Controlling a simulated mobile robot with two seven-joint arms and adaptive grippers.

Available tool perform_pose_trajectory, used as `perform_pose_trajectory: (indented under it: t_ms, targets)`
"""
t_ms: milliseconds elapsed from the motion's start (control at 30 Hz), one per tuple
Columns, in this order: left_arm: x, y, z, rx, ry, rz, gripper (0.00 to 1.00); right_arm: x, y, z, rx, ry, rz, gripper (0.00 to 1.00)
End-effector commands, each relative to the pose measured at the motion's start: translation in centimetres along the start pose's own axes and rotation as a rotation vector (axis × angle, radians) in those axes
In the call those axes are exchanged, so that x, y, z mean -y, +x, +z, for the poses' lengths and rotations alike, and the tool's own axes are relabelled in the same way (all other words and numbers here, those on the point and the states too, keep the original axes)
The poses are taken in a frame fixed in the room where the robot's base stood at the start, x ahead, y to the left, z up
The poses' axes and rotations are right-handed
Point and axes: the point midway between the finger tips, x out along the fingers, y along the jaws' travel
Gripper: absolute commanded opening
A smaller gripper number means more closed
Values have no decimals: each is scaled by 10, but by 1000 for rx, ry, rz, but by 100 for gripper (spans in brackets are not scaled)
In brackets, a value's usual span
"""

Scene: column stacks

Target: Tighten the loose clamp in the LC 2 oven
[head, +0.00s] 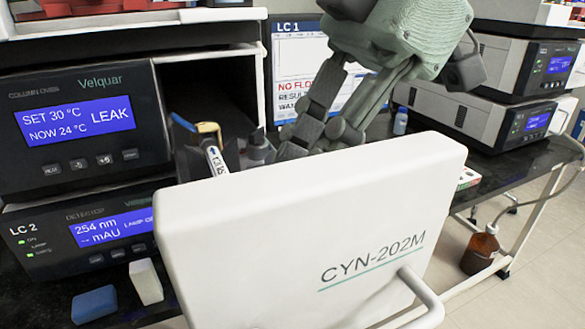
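The LC 2 column oven (82,125) is at the left, with a display reading SET 30 °C, NOW 24 °C and LEAK. Its white door (310,235), marked CYN-202M, stands open in the foreground and hides the lower part of the compartment. Above the door's top edge show a white labelled column (216,160), a piece with a yellow-orange end (207,128) and a blue strip (183,122). I cannot tell which part is the loose clamp. My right gripper (305,142) reaches down from the top, right of the column; its fingertips are partly hidden. My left gripper is out of view.
The LC 2 detector (85,235) sits below the oven. A blue block (94,304) and a white block (146,282) lie in front of it. An LC 1 monitor (290,65) stands behind my gripper. Other instruments (475,110) stand right; a brown bottle (480,250) is on the floor.

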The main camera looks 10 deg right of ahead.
Motion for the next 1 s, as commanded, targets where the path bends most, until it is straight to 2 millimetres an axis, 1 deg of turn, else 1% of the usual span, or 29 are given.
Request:
perform_pose_trajectory:
  t_ms: [33, 67, 200, 400, 500, 833, 1000]
  targets:
    - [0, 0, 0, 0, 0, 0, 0, 2, 0, 1, 1, 1, -2, 40]
    - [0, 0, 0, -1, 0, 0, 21, 2, 0, 1, 2, 1, -3, 40]
    - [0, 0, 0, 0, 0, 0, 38, 2, 0, 4, 5, 1, -3, 40]
    - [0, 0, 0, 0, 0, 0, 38, 1, 0, 5, 6, -1, -1, 40]
    - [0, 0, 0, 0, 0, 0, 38, -6, 0, 6, 6, -8, 8, 40]
    - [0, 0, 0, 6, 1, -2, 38, -4, 0, 4, 4, -5, 5, 40]
    - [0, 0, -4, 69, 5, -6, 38, -3, 0, 3, 4, -5, 5, 40]
